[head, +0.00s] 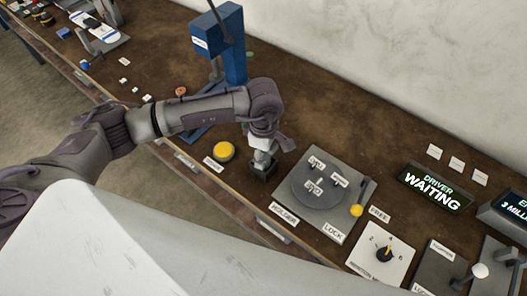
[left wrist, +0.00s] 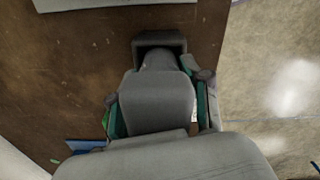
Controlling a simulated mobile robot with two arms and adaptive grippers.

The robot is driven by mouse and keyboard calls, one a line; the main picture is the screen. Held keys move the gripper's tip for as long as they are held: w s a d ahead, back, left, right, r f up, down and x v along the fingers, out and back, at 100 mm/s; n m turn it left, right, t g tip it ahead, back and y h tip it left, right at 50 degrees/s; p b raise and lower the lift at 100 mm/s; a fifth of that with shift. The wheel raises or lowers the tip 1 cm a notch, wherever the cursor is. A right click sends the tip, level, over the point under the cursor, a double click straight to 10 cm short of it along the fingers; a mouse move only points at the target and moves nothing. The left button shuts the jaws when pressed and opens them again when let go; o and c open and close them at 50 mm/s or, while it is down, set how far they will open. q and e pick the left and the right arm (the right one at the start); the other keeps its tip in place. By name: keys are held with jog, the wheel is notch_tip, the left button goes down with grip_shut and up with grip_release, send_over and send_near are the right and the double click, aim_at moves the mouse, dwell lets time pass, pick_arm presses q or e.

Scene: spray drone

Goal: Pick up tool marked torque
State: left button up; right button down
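My left gripper (head: 268,146) is low over the bench, pointing down around a grey tool (head: 261,159) that stands upright in a small dark block (head: 264,167). In the left wrist view the tool's wide grey body (left wrist: 158,100) lies between two teal-padded fingers, with the dark square block (left wrist: 160,40) beyond it. One finger stands off the tool's side in the head view, so the gripper looks open, though contact is partly hidden. No "torque" marking on the tool is readable. My right gripper is not in view.
A yellow button (head: 224,151) lies to the left and a blue press (head: 232,50) stands behind. To the right are a round holder plate (head: 313,216) with a lock lever, a rotary knob (head: 384,254) and a display reading "DRIVER WAITING" (head: 433,191). Open brown bench lies behind these.

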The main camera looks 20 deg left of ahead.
pick_arm(q)
grip_shut()
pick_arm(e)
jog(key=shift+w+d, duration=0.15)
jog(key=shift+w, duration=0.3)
pick_arm(q)
jog(key=shift+w+r, duration=0.1)
jog(key=shift+r, duration=0.05)
